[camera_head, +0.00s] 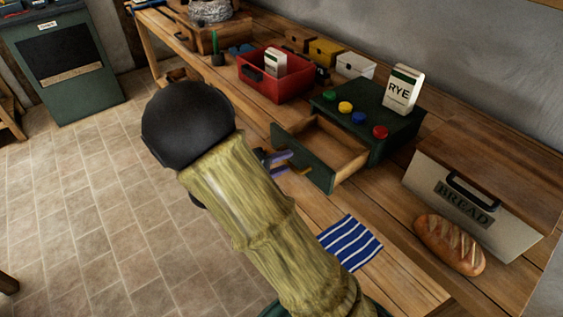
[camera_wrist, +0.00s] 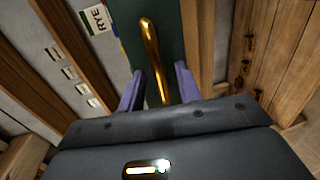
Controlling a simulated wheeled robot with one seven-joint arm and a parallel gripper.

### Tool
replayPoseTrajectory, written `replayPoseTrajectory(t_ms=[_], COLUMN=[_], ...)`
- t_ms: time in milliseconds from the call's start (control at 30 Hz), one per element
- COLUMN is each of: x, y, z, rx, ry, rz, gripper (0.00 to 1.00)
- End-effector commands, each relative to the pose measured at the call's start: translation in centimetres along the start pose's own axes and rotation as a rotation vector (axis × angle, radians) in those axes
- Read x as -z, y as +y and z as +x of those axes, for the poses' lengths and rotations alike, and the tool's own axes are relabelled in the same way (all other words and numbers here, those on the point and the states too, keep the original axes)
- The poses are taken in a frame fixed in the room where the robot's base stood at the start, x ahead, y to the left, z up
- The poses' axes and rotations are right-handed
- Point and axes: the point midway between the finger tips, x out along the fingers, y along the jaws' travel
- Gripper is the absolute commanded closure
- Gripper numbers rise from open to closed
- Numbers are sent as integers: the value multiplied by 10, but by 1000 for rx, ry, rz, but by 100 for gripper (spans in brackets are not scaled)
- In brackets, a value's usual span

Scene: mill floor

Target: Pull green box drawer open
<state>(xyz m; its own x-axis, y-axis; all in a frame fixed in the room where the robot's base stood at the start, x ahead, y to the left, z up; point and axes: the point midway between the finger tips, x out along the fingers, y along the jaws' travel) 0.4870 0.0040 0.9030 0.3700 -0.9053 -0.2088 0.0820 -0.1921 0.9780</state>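The green box (camera_head: 375,118) stands on the bench, with several coloured knobs on top. Its drawer (camera_head: 318,160) is pulled well out, and the inside that shows looks empty. The drawer's brass handle (camera_head: 304,171) is on the green front; it also shows in the wrist view (camera_wrist: 150,45). My gripper (camera_head: 284,163) is at the drawer front, partly hidden behind my arm. In the wrist view its purple fingers (camera_wrist: 160,78) stand apart on either side of the handle, with gaps showing; contact with the handle is not visible.
A RYE carton (camera_head: 402,90) stands on the green box. A red bin (camera_head: 275,74) is behind to the left. A bread box (camera_head: 478,203), a loaf (camera_head: 449,244) and a striped cloth (camera_head: 350,242) lie to the right and in front. The floor at left is clear.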

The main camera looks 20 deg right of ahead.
Motion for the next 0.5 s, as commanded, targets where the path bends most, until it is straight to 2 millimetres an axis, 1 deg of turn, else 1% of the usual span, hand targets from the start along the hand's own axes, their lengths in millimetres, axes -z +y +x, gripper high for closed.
replayPoseTrajectory(t_ms=[167, 267, 500], x=[1, 1, 1], y=[0, 0, 0], z=[-19, -37, -86], rx=[1, 1, 2], ry=[5, 5, 7], rz=[1, 1, 1], gripper=[66, 66, 66])
